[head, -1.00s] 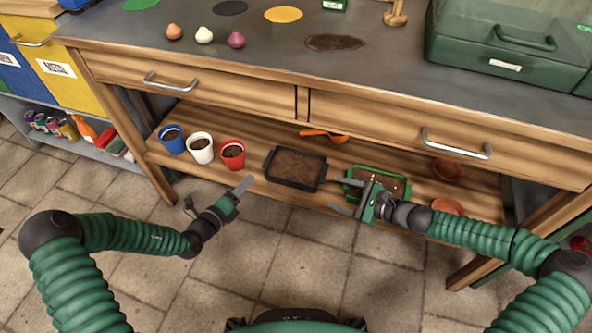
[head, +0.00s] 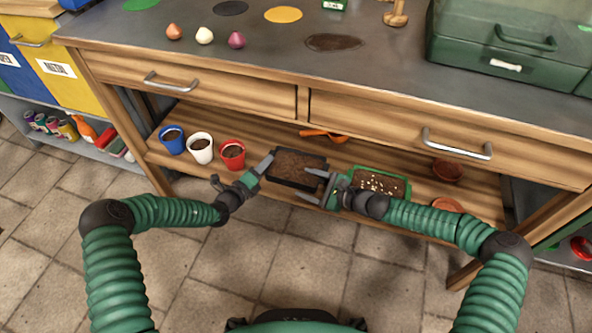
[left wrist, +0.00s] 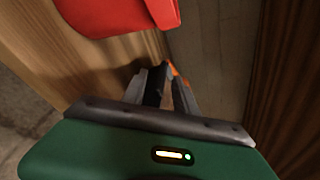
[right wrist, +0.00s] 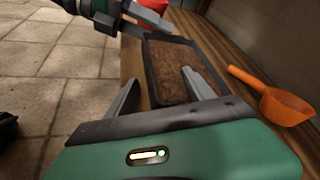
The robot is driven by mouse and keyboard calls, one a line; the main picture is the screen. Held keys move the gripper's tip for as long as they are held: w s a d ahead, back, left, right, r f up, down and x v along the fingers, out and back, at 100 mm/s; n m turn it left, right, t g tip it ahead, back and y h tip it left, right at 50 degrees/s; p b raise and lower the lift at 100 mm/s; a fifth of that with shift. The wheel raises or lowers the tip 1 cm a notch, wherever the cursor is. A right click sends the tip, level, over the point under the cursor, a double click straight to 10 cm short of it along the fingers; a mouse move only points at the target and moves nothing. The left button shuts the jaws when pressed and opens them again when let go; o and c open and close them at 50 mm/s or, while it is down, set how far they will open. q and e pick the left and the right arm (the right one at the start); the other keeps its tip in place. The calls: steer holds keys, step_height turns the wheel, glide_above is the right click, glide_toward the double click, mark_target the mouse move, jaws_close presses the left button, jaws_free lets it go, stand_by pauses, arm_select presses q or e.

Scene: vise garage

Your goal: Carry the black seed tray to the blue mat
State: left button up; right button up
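The black seed tray (head: 297,167), filled with brown soil, sits on the lower shelf of the bench; it also shows in the right wrist view (right wrist: 184,72). My left gripper (head: 268,163) is at the tray's left end, its fingers close together (left wrist: 166,75); I see nothing clearly held. My right gripper (head: 312,184) is open at the tray's right end. In the right wrist view its fingers (right wrist: 163,90) straddle the tray's near wall, one over the soil and one outside. No blue mat shows in any view.
Blue, white and red cups (head: 201,148) stand left of the tray. A green tray (head: 381,182) stands right of it. An orange scoop (head: 322,134) lies behind; terracotta pots (head: 447,170) are further right. Drawers (head: 215,88) overhang the shelf. The floor in front is clear.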

arm_select(q)
jaws_close()
arm_select(e)
steer(key=c, duration=0.7)
jaws_close()
